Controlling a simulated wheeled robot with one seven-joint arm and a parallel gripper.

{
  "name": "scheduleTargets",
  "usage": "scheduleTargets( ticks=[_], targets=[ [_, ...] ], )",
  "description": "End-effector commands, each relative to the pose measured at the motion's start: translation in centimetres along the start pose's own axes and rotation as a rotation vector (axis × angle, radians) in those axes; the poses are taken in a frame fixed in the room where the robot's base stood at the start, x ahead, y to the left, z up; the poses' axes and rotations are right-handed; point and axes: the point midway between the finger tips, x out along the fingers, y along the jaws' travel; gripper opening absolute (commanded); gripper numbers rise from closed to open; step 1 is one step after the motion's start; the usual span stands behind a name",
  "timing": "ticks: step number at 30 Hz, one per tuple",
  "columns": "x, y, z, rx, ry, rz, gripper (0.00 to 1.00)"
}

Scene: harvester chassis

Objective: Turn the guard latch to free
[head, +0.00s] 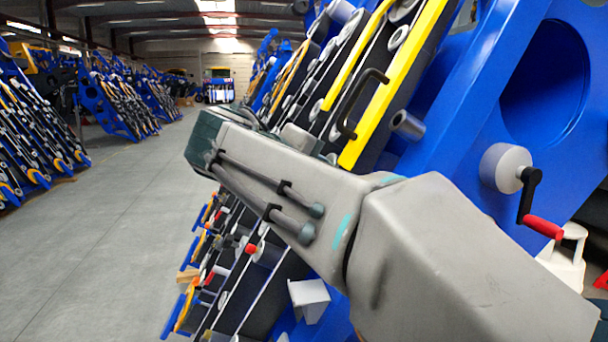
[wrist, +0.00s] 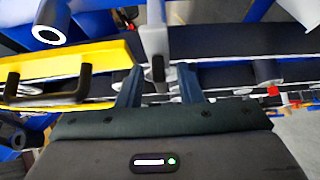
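In the wrist view my gripper (wrist: 158,86) has its two dark blue fingers apart, with a gap between them. A light grey upright bar (wrist: 154,38) with a dark lower end reaches down between the fingers. It looks like the guard latch, but I cannot be sure. No finger clearly touches it. The yellow guard (wrist: 100,55) with a black handle (wrist: 52,92) is left of the fingers. In the head view the yellow guard (head: 392,85) and its black handle (head: 358,100) show above my arm, which hides my fingers.
The blue chassis plate (head: 480,100) fills the right side. A black crank with a red grip (head: 542,227) sticks out from a grey hub (head: 505,167). A grey tube end (head: 407,125) protrudes beside the guard. Open grey floor (head: 110,230) lies to the left, with more chassis beyond.

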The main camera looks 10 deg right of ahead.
Motion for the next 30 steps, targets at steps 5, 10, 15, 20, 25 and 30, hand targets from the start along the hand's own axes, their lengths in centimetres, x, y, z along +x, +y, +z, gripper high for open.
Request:
scheduleTargets(
  ticks=[5,10,15,20,25,30],
  targets=[
    [-0.4,0.1,0.0,0.0,0.001,0.0,0.33],
    [-2.9,0.2,-0.1,0.0,0.004,0.0,0.33],
    [-6.9,0.2,-0.2,-0.001,0.005,-0.001,0.33],
    [-10.4,0.2,-0.2,-0.001,0.004,-0.001,0.33],
    [-12.8,0.1,-0.1,-0.001,0.003,-0.001,0.33],
    [-13.8,0.0,0.0,-0.001,0.0,0.0,0.33]
  ],
)
